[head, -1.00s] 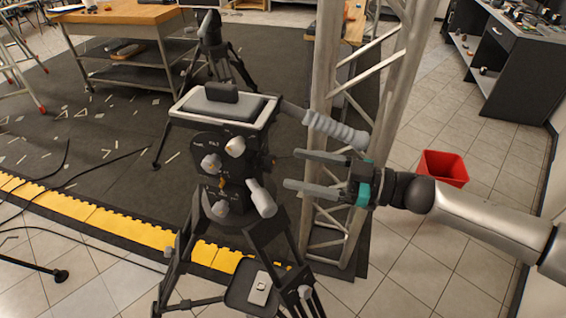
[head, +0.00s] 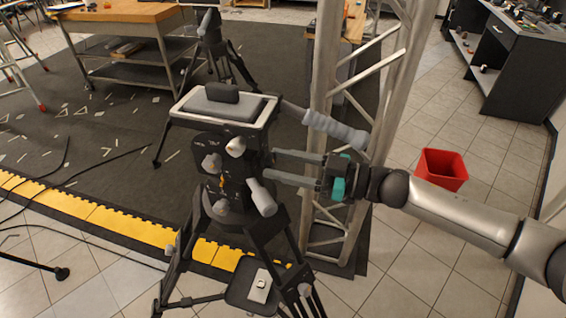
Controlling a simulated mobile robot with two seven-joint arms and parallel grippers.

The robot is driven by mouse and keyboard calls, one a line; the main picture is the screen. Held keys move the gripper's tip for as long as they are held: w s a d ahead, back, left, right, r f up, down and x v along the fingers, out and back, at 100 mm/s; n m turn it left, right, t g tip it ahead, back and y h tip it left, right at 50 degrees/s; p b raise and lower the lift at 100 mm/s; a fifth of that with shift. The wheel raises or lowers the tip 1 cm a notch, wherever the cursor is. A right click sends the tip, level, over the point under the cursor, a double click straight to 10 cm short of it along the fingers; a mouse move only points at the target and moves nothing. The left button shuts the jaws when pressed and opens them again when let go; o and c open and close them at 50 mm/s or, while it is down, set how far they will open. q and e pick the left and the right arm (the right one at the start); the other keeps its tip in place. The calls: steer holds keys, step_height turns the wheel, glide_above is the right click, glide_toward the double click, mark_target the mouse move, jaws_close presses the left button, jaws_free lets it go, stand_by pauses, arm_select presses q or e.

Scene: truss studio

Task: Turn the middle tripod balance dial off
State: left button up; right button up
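The black tripod head (head: 226,180) stands upright on its tripod at the centre of the head view. Its face carries pale grey knobs: one at upper right (head: 236,147), one at upper left (head: 211,162) and one lower down (head: 221,208). I cannot tell which is the middle balance dial, and the settings are too small to read. My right gripper (head: 271,165) is open and empty. Its two fingers point left at the right side of the head, and the tips look close to it; contact cannot be told. My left gripper is out of view.
A grey pan handle (head: 335,128) sticks out right, above my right gripper. A second grey handle (head: 262,198) hangs below it. A metal truss (head: 322,80) rises behind my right gripper. A red bin (head: 441,169) stands on the floor at right.

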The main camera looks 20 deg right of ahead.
jaws_close()
steer(key=shift+n, duration=0.3)
steer(key=n, duration=0.3)
steer(key=shift+n, duration=0.3)
steer(key=n, duration=0.4)
steer(key=shift+s+n, duration=0.1)
steer(key=shift+n, duration=0.2)
stand_by(0.4)
steer(key=shift+o, duration=2.4)
jaws_free()
